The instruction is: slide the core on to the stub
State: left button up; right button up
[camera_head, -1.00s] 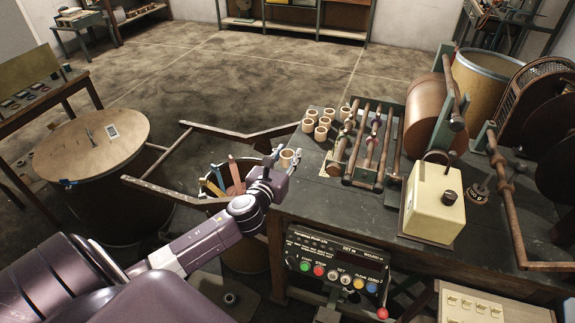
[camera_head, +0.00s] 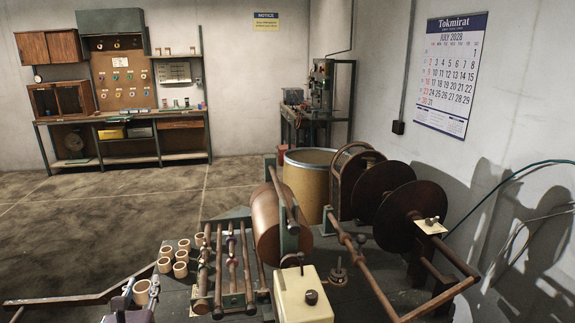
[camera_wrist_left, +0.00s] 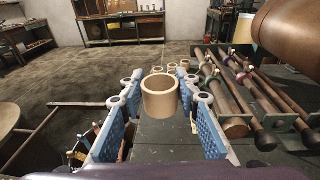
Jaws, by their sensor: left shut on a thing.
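My left gripper (camera_head: 141,290) shows at the lower left of the head view, shut on a tan ring-shaped core (camera_head: 141,287). In the left wrist view the core (camera_wrist_left: 160,98) stands between the blue finger pads, its open top visible. It is held up near the left end of the dark bench. A short post on a dark round base (camera_head: 338,272) stands beside the cream box, to the right of and apart from the core. I cannot tell whether this is the stub. My right gripper is not in view.
Several loose cores (camera_head: 181,254) stand on the bench to the right of my gripper. Beyond them are the roller rack (camera_head: 232,262), a brown drum (camera_head: 272,226), the cream box (camera_head: 304,297) and large dark discs (camera_head: 408,213). Open floor lies behind the bench.

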pick_arm(q)
jog(key=s+d+f+n+g+y, duration=0.2)
jog(key=s+d+f+n+y, duration=0.15)
jog(key=s+d, duration=0.45)
jog(key=s+d+r+n+g+y, duration=0.3)
jog(key=s+d+r, duration=0.3)
jog(key=s+d, duration=0.3)
jog(key=shift+s+r+y, duration=0.25)
jog(key=shift+s+y, duration=0.45)
jog(key=shift+y, duration=0.05)
jog(key=shift+n, duration=0.25)
